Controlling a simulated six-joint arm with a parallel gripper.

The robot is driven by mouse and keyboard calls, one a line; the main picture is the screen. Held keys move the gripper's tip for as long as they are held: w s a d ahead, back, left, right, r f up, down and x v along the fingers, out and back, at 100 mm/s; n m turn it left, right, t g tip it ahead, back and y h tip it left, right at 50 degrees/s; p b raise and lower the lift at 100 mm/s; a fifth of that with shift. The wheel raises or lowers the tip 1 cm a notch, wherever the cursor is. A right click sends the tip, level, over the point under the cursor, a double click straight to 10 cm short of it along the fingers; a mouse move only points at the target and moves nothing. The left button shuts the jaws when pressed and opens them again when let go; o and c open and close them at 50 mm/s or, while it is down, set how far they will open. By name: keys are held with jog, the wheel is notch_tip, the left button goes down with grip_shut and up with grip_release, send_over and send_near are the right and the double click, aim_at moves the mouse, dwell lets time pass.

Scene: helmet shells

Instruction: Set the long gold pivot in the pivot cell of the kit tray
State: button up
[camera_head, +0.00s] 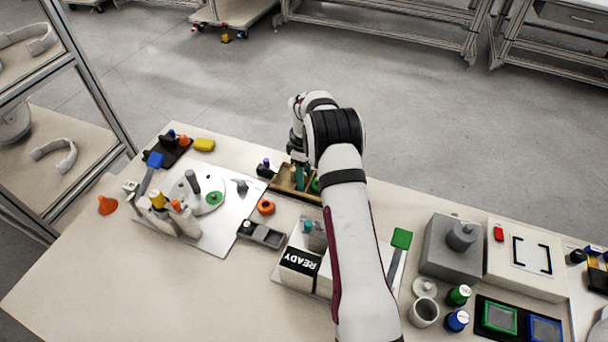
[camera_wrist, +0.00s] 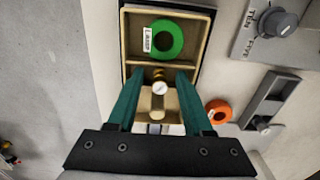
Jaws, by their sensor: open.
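The tan kit tray (camera_wrist: 198,47) fills the middle of the wrist view, and it also shows in the head view (camera_head: 283,187), partly hidden by my arm. A green ring with a white label (camera_wrist: 166,39) lies in its upper cell. A small gold piece, which looks like the gold pivot (camera_wrist: 158,75), is in the lower part of the tray, between my fingertips. Its full length and tilt are hard to tell. My gripper (camera_wrist: 160,80) is open, its teal fingers on either side of the gold piece with gaps showing. It also shows over the tray in the head view (camera_head: 303,177).
An orange ring (camera_wrist: 218,111) and a grey slotted fixture (camera_wrist: 268,100) lie right of the tray. A plate with a grey knob (camera_wrist: 281,23) is beyond. In the head view, a white READY box (camera_head: 300,262) stands in front, and a round disc fixture (camera_head: 200,195) is to the left.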

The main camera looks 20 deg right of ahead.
notch_tip(320, 180, up, 12)
jog(key=s+a+r+m, duration=0.4)
jog(key=s+a+r, duration=0.3)
jog(key=s+r, duration=0.2)
jog(key=s+a+m, duration=0.3)
jog(key=s, duration=0.6)
jog(key=s+a+m+y, duration=0.1)
jog(key=s+a+m, duration=0.2)
jog(key=s, duration=0.7)
jog(key=s+a+m, duration=0.4)
jog(key=s, duration=0.5)
jog(key=shift+s+f+m+y, duration=0.2)
jog(key=shift+f+m+y, duration=0.2)
jog(key=shift+f, duration=0.05)
